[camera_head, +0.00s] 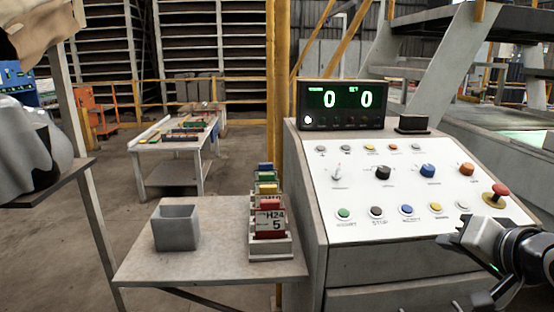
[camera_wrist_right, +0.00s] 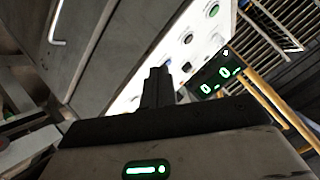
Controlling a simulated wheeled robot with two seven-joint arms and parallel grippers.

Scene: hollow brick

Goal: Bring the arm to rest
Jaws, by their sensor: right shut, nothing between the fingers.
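My right arm comes in from the right edge in the head view. Its gripper (camera_head: 446,241) is over the lower right part of the control panel (camera_head: 395,232), near the lower row of buttons. I cannot tell from this view how far it is above the panel surface. In the right wrist view the dark fingers (camera_wrist_right: 157,86) are together with nothing between them. The panel face (camera_wrist_right: 170,62) and its display (camera_wrist_right: 214,80) lie beyond them. My left gripper is not in view.
A display (camera_head: 343,105) reading 0 and 0 tops the console. A red mushroom button (camera_head: 501,190) is close to my right arm. A side shelf (camera_head: 222,272) holds a grey open box (camera_head: 176,229) and a card rack (camera_head: 270,247). A table (camera_head: 176,150) stands behind.

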